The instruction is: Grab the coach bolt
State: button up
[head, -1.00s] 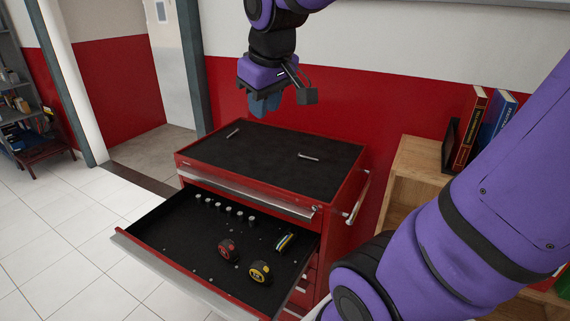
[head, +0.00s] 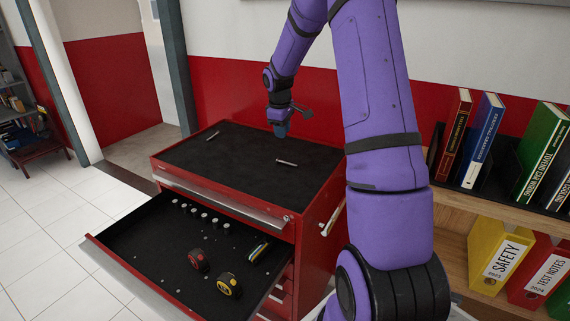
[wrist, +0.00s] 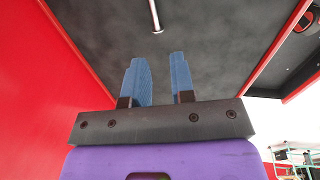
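Two slim metal bolt-like pieces lie on the black top of the red tool cabinet (head: 240,165). One (head: 287,162) lies right of centre, the other (head: 212,135) near the back left; I cannot tell by shape which is the coach bolt. My gripper (head: 281,132) hangs above the back part of the cabinet top, behind the right piece. In the wrist view its two blue fingers (wrist: 157,60) are apart with nothing between them. A bolt (wrist: 155,14) lies ahead of the fingertips, its broad end towards them and its far end cut off by the frame.
The open drawer (head: 108,262) holds several small sockets (head: 203,215), a red-and-black tape measure (head: 199,260), a yellow-and-black one (head: 229,285) and a striped item (head: 260,252). A red wall stands behind the cabinet. Shelves with books (head: 483,140) and binders stand at right.

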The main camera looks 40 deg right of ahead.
aim_at(287, 163)
jog(key=d+f, duration=0.1)
jog(key=f, duration=0.3)
jog(key=w+d+f, duration=0.1)
jog(key=f, duration=0.4)
jog(key=d+f, duration=0.1)
jog(key=f, duration=0.3)
jog(key=shift+w+d+f, duration=0.15)
jog(key=shift+f, duration=0.15)
grip_shut()
